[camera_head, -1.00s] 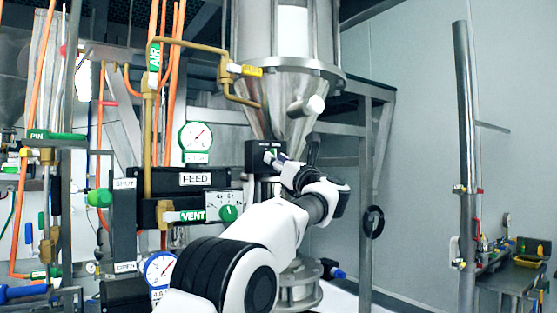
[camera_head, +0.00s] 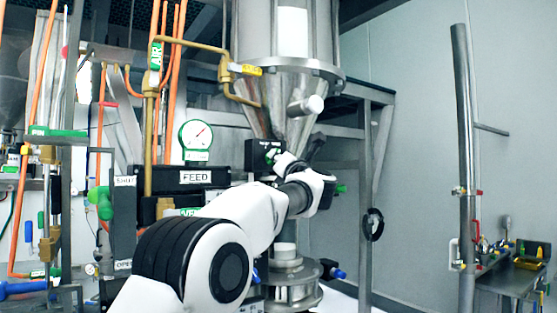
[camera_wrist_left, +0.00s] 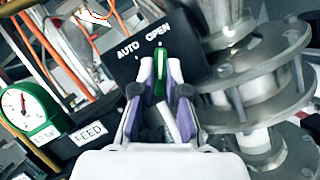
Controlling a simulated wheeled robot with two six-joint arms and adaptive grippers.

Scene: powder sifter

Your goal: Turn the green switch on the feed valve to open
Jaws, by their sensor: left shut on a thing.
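The feed valve's black switch box (camera_head: 258,152) is mounted at the foot of the steel hopper cone, right of the FEED panel. In the left wrist view the box (camera_wrist_left: 190,42) carries the labels AUTO and OPEN. The green switch (camera_wrist_left: 161,60) stands on its face, its upper end near the OPEN label. My left gripper (camera_wrist_left: 160,76) is shut on the green switch, with a purple-and-grey finger on each side. In the head view my left gripper (camera_head: 277,160) is at the box front and partly covers the switch. My right gripper is not in view.
The FEED panel (camera_head: 197,177) and a green-rimmed gauge (camera_head: 196,135) are left of the box. Steel flanges (camera_wrist_left: 255,100) stand close on the right in the wrist view. A brass pipe (camera_head: 205,47) runs at upper left. A steel post (camera_head: 465,150) stands at right.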

